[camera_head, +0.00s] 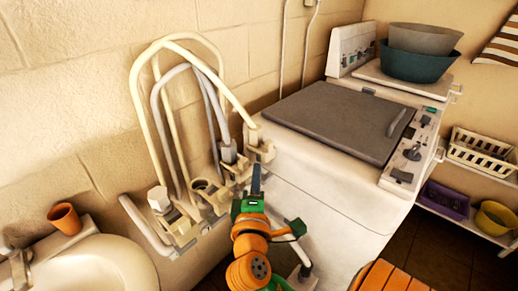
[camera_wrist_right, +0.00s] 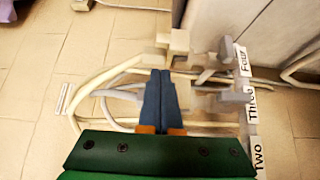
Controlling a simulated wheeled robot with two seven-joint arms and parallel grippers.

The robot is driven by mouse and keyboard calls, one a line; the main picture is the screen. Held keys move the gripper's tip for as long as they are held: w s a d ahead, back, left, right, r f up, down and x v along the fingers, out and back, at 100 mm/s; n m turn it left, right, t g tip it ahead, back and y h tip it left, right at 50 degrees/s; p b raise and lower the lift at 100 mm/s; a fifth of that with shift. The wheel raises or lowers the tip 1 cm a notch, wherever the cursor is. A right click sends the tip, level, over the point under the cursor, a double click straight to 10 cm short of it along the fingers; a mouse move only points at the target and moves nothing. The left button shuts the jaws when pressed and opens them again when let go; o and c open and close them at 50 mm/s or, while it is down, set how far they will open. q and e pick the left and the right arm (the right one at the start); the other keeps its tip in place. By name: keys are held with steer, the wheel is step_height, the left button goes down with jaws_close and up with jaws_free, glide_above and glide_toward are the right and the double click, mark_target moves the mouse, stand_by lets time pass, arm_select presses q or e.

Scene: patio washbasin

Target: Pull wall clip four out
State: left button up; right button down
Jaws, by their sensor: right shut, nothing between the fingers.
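Wall clip four (camera_head: 262,146) is a cream block at the right end of a row of clips on the wall, beside the washing machine. In the right wrist view a label reading "Four" (camera_wrist_right: 244,60) sits beside grey and cream clip parts (camera_wrist_right: 178,42). Labels "Three" (camera_wrist_right: 252,102) and "Two" (camera_wrist_right: 258,158) follow below it. My right gripper (camera_head: 256,168) is just below clip four in the head view. Its blue fingers (camera_wrist_right: 161,75) are shut and empty, with tips close to the cream clip part; contact cannot be told. My left gripper is not in view.
Cream and grey hoses (camera_head: 142,95) arch above the clips. The washing machine (camera_head: 320,175) stands right of them. A basin (camera_head: 105,268) with an orange cup (camera_head: 64,218) is at the lower left. An orange slatted surface (camera_head: 385,277) is at the bottom right.

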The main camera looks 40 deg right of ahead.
mark_target(260, 141)
steer(key=p+x, duration=0.2)
steer(key=x, duration=0.7)
steer(key=shift+d, duration=0.15)
steer(key=shift+f, duration=0.1)
